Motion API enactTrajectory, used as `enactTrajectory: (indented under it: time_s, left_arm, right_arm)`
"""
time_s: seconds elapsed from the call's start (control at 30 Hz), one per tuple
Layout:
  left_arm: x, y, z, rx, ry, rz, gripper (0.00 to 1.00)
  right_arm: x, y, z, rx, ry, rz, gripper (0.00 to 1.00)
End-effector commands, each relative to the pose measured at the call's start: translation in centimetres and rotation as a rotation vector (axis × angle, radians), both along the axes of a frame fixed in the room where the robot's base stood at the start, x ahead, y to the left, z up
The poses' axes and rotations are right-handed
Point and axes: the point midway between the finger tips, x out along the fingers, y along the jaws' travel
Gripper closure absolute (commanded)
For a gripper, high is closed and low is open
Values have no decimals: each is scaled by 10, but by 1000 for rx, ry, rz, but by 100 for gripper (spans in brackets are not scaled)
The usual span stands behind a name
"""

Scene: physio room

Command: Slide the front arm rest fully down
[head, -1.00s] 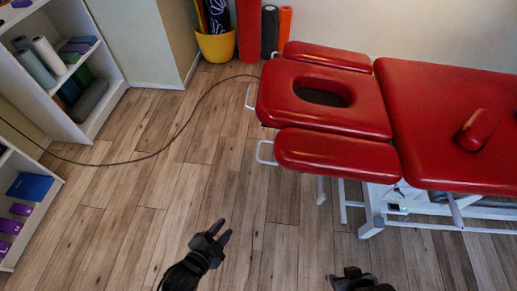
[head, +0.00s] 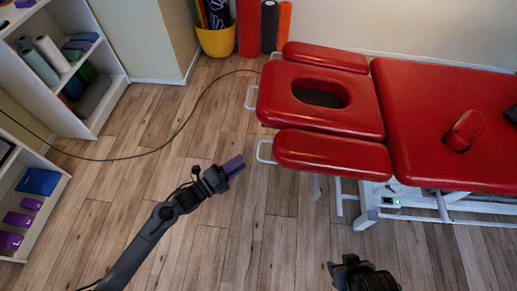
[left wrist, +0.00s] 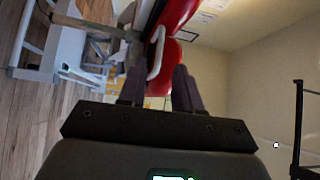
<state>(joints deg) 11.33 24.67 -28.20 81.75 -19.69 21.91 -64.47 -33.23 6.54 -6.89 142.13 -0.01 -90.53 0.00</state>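The front arm rest (head: 332,153) is a red padded cushion on the near side of the treatment table's head end. Its white looped handle (head: 259,152) sticks out to the left. My left gripper (head: 236,165) is just left of and below this handle in the head view. In the left wrist view the left gripper (left wrist: 160,90) has its two dark fingers apart, and the white handle (left wrist: 156,55) shows beyond and between them. I see no contact. My right gripper (head: 342,266) is at the bottom edge, below the table; its fingers are unclear.
The red table (head: 440,110) has a face-hole section (head: 350,115) and a far arm rest (head: 325,56). A black cable (head: 185,125) crosses the floor. Shelves (head: 105,115) stand at left, a yellow bucket (head: 216,42) at the back. The floor left of the table is mostly clear.

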Motion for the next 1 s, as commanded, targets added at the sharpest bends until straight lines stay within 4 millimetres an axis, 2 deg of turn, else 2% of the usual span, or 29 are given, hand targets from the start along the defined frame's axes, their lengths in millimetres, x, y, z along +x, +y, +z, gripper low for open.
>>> enactTrajectory:
  time_s: [0.3, 0.5, 0.7, 1.0]
  left_arm:
    - [35, -39, 1, -3, -1, 1, 67]
    - [51, -58, 3, -3, 0, 0, 67]
    - [59, -67, 4, -1, 1, 0, 67]
    - [60, -68, 5, -1, 1, 0, 67]
  right_arm:
    - [0, -1, -20, -3, 1, 2, 57]
    - [0, -2, -28, -10, 1, 6, 57]
    - [0, -3, -31, -11, 1, 7, 57]
    - [0, -2, -31, -8, 1, 5, 57]
